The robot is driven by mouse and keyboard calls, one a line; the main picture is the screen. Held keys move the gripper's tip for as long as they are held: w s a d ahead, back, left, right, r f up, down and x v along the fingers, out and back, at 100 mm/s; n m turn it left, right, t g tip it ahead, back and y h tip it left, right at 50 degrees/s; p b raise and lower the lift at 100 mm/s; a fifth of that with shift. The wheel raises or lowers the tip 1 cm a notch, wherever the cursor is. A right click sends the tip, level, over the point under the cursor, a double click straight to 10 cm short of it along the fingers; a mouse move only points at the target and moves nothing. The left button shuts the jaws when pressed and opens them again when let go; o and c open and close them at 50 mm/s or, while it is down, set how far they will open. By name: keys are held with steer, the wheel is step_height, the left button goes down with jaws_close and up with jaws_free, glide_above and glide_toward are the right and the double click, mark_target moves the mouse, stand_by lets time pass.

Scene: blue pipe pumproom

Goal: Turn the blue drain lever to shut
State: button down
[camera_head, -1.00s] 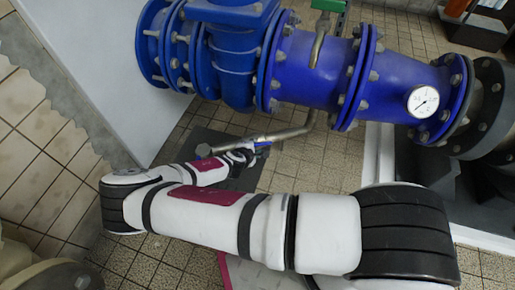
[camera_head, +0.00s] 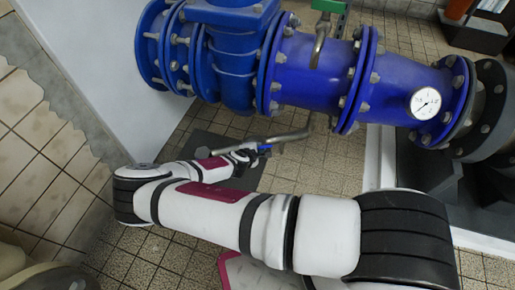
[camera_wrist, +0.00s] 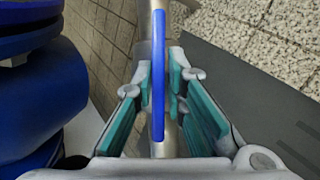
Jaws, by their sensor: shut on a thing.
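The blue drain lever (camera_wrist: 158,75) runs up and down the middle of the wrist view, a thin blue bar in front of a metal drain pipe. My gripper (camera_wrist: 175,84) has its teal-padded fingers on either side of the lever, closed on it. In the head view the lever (camera_head: 265,149) shows only as a small blue bit beside my gripper (camera_head: 252,153). My gripper and wrist hide most of it there. The drain pipe (camera_head: 290,135) bends down from the blue main pipe and runs left behind my gripper.
The large blue flanged pipe (camera_head: 310,65) with a pressure gauge (camera_head: 424,103) crosses above the arm. It also fills the left of the wrist view (camera_wrist: 35,100). A pale wall panel (camera_head: 85,70) stands at the left. Tiled floor (camera_head: 320,165) lies open below the pipe.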

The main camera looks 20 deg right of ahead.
steer(key=shift+w+r, duration=0.1)
steer(key=m+p, duration=0.1)
steer(key=m+g+p, duration=0.1)
steer(key=m, duration=0.1)
steer(key=shift+w+d+r+m+g+y, duration=0.1)
steer(key=shift+w+r+m+g+y, duration=0.1)
steer(key=shift+m+g+y, duration=0.15)
steer(key=m+g+y+p, duration=0.1)
steer(key=m, duration=0.1)
steer(key=m+y+p, duration=0.1)
steer(key=m, duration=0.2)
steer(key=shift+w+d+m+g, duration=0.1)
steer(key=shift+d+m+g, duration=0.15)
steer(key=shift+g, duration=0.1)
steer(key=m+y, duration=0.2)
steer(key=shift+d+m+g+p, duration=0.1)
steer(key=shift+m+g+p, duration=0.2)
steer(key=shift+m, duration=0.1)
steer(key=shift+m+y, duration=0.65)
steer(key=shift+m, duration=0.75)
steer(key=shift+f, duration=0.1)
steer(key=shift+d, duration=0.1)
steer(key=c, duration=1.7)
jaws_free()
